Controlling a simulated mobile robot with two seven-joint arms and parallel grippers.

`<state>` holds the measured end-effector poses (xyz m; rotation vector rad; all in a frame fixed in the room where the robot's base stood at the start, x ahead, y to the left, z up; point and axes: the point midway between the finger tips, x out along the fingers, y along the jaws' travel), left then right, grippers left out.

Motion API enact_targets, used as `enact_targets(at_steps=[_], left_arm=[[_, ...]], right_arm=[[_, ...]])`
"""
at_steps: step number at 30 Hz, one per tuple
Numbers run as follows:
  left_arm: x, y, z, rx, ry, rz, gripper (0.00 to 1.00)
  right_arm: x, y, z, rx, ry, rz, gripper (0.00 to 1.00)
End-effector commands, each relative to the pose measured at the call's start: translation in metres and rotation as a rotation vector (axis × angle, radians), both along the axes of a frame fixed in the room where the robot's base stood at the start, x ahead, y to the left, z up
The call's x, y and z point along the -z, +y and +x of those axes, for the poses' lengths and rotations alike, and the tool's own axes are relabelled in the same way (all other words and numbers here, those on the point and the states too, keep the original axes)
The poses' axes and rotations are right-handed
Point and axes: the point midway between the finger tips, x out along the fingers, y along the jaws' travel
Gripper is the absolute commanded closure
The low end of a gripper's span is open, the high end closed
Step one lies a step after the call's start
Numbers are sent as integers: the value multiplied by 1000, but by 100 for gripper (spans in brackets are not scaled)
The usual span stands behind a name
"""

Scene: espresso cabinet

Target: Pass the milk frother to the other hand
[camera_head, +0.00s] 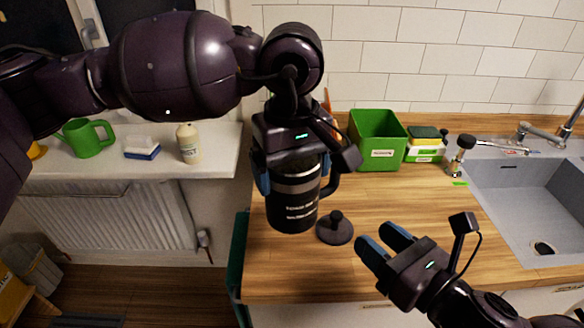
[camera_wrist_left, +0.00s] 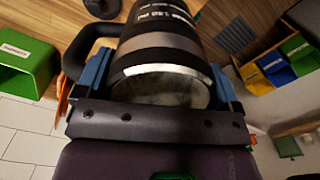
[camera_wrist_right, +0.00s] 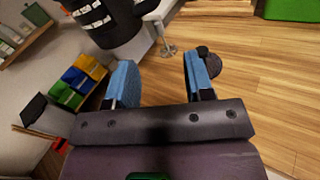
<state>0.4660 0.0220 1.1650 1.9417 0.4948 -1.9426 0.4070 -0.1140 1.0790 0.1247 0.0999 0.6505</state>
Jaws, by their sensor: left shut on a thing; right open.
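The milk frother (camera_head: 292,207) is a black jug with a grey band, white lettering and a side handle (camera_head: 331,180). My left gripper (camera_head: 295,175) is shut around its upper body from above, blue fingers on opposite sides. The frother is upright near the counter's left end; I cannot tell whether its base touches the wood. Its open rim faces the left wrist camera (camera_wrist_left: 165,85). My right gripper (camera_head: 376,241) is open and empty, to the right and nearer the front. The frother (camera_wrist_right: 100,18) appears beyond its fingers in the right wrist view.
A dark round lid with a knob (camera_head: 335,230) lies on the wooden counter (camera_head: 400,205) between the frother and my right gripper. A green bin (camera_head: 377,145), a sponge box (camera_head: 425,148) and a sink (camera_head: 530,195) stand behind and right. A bottle (camera_head: 188,145) stands on the left ledge.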

Motion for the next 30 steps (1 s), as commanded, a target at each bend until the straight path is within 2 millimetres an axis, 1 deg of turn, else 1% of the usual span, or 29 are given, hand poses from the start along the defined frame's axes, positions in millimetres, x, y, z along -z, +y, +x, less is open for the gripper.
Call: enact_targets(at_steps=[1,5,8,11,17,21,26,30], left_arm=[[-1,0,0,0,-1,0,50],[-1,0,0,0,-1,0,50],[-1,0,0,0,-1,0,50],[-1,0,0,0,-1,0,50],[-1,0,0,0,-1,0,50],[-1,0,0,0,-1,0,50],[-1,0,0,0,-1,0,50],[-1,0,0,0,-1,0,50]], right_arm=[[10,-2,-2,33,33,31,52],[28,-16,0,147,18,50,52],[39,-31,3,244,-52,16,52],[48,-45,3,326,-142,-66,52],[68,-71,-2,450,-319,-322,52],[85,-85,-9,497,-427,-556,52],[107,-97,-19,507,-530,-858,52],[131,-104,-29,466,-600,-1145,52]])
